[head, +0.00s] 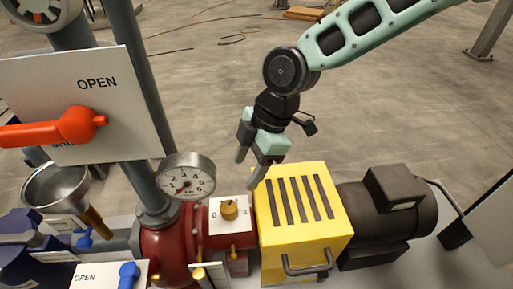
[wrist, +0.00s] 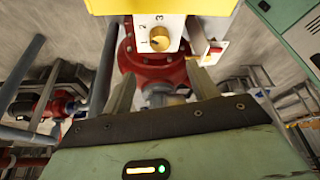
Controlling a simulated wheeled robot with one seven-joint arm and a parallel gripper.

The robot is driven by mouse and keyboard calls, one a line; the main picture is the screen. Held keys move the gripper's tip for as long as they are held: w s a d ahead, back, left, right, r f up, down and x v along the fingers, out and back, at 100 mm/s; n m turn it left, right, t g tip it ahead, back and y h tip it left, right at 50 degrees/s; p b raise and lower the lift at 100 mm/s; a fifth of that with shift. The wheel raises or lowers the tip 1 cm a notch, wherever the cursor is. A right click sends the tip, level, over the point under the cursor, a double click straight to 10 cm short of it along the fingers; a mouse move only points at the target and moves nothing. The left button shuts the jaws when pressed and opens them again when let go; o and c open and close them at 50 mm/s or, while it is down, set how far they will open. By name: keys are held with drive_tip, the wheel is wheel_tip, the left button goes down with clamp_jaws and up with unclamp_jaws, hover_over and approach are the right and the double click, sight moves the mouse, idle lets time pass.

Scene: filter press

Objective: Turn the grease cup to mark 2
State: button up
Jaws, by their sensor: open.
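The grease cup (head: 229,210) is a small round brass knob on a white marked plate (head: 217,228), between the red pump housing and the yellow guard. In the wrist view the knob (wrist: 159,39) sits on its white plate (wrist: 171,20), with small numerals beside it. I cannot tell for sure which mark it points to. My gripper (head: 250,168) is open and empty, above and behind the knob, near the guard's upper left corner. In the wrist view the fingers (wrist: 162,86) stand apart with the knob beyond their tips, not touching it.
The yellow slotted guard (head: 304,208) stands right of the knob, with a dark motor (head: 385,215) beyond it. A pressure gauge (head: 187,178) is close on the left. An OPEN panel with a red lever (head: 70,125) stands at upper left. A blue-handled valve (head: 128,273) is at lower left.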

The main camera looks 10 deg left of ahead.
drive_tip(key=v, duration=0.5)
idle(0.4)
drive_tip(key=s+d+r+m+t+h, duration=0.2)
drive_tip(key=s+d+m+h, duration=0.1)
drive_tip(key=s+d+m, duration=1.2)
drive_tip(key=d+m, duration=0.1)
drive_tip(key=d, duration=0.2)
drive_tip(key=shift+s+d+r, duration=0.15)
drive_tip(key=shift+d+r, duration=0.1)
drive_tip(key=shift+r, duration=0.05)
